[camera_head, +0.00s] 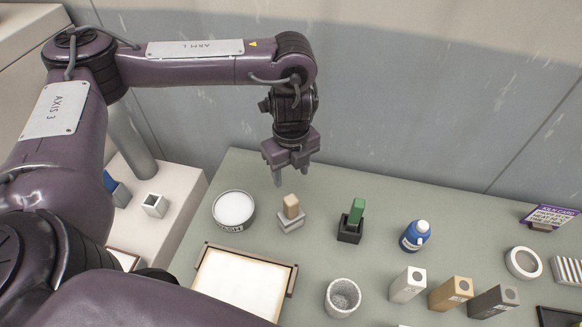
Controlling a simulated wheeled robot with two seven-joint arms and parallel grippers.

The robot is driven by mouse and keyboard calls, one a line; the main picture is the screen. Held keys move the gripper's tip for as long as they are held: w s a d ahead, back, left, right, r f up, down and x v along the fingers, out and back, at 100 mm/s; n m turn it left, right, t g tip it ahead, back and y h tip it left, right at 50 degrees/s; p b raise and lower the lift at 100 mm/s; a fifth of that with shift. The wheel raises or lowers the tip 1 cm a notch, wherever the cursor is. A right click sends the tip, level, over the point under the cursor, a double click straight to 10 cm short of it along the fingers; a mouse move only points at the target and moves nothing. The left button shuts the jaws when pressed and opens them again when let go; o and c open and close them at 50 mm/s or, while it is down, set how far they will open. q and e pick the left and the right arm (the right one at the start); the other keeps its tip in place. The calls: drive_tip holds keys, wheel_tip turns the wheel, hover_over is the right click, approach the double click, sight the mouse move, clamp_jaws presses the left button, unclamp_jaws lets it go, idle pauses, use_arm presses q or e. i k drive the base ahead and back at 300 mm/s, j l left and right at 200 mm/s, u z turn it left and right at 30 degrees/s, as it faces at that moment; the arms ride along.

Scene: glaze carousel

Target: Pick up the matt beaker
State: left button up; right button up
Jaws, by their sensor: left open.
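A grey, speckled, rough-looking beaker (342,298) stands upright on the green-grey table at the lower middle; it looks like the matt beaker, with its open top facing up. My left gripper (289,174) is open and empty, pointing down above the far part of the table. It is well behind the beaker and apart from it, near a small tan block (291,206) on a light grey stand. My right gripper is not in view.
A round white dish (233,209) and a framed white tray (243,283) lie left of the beaker. A green block (355,213) in a dark holder and a blue bottle (415,235) stand behind it. Several upright blocks (408,286) stand to its right, beyond them a white ring (524,263).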

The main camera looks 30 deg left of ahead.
sight(343, 297)
drive_tip(key=k+l, duration=0.5)
drive_tip(key=k, duration=0.2)
drive_tip(key=k+l, duration=0.45)
drive_tip(key=k, duration=0.2)
